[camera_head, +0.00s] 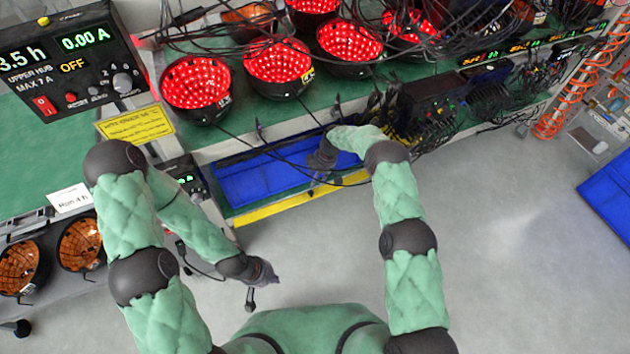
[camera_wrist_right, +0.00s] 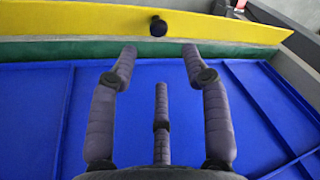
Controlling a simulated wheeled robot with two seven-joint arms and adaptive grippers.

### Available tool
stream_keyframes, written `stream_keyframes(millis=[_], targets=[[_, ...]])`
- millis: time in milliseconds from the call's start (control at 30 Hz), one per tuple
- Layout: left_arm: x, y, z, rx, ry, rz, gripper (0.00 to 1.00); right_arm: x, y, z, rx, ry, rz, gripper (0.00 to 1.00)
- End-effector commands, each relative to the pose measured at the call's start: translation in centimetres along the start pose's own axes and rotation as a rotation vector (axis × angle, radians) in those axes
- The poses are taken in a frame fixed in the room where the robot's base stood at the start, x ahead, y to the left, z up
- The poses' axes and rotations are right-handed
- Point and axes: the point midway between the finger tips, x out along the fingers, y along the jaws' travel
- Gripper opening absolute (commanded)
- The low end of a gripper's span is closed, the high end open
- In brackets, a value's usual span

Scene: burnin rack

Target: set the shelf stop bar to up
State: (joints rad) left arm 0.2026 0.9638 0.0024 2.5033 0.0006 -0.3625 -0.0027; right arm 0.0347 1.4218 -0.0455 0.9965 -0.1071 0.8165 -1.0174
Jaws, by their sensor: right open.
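The shelf stop bar is a yellow bar (camera_head: 285,208) along the front edge of the shelf with the blue floor. In the right wrist view the yellow bar (camera_wrist_right: 70,24) crosses the top, with a round black knob (camera_wrist_right: 158,27) on its face. My right gripper (camera_wrist_right: 159,52) is open and empty over the blue floor, its fingertips pointing at the bar near the knob, with no visible contact. In the head view my right gripper (camera_head: 318,175) is over the shelf, partly hidden by its arm. My left gripper (camera_head: 262,285) hangs low over the floor, its finger opening unclear.
The blue shelf floor (camera_head: 250,178) looks empty. Red-lit bowls (camera_head: 278,68) and loose black cables crowd the green level above. A power supply (camera_head: 70,60) stands at the upper left. Orange bowls (camera_head: 82,243) sit below it. The grey floor (camera_head: 500,240) at right is clear.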

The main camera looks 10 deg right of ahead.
Motion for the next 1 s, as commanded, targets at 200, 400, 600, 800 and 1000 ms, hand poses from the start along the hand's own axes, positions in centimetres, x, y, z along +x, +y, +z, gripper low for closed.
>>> stream_keyframes(millis=[200,400,600,800,1000], targets=[[0.0,0.0,0.0,0.0,0.0,0.0,0.0,0.0,0.0,0.0,0.0,0.0,-0.001,0.48],[-1.0,0.4,0.1,0.0,0.0,0.0,0.0,-0.7,-0.4,0.4,-0.014,0.038,0.015,0.34],[-3.4,1.2,0.1,0.0,0.0,0.0,0.0,-2.4,-1.6,1.9,-0.049,0.134,0.094,0.34],[-4.2,1.5,0.1,0.0,0.0,0.0,0.0,-2.9,-2.2,3.2,-0.063,0.171,0.155,0.34],[-3.3,1.2,0.1,0.0,0.0,0.0,0.0,-0.9,-2.0,3.0,-0.066,0.173,0.16,0.34]])
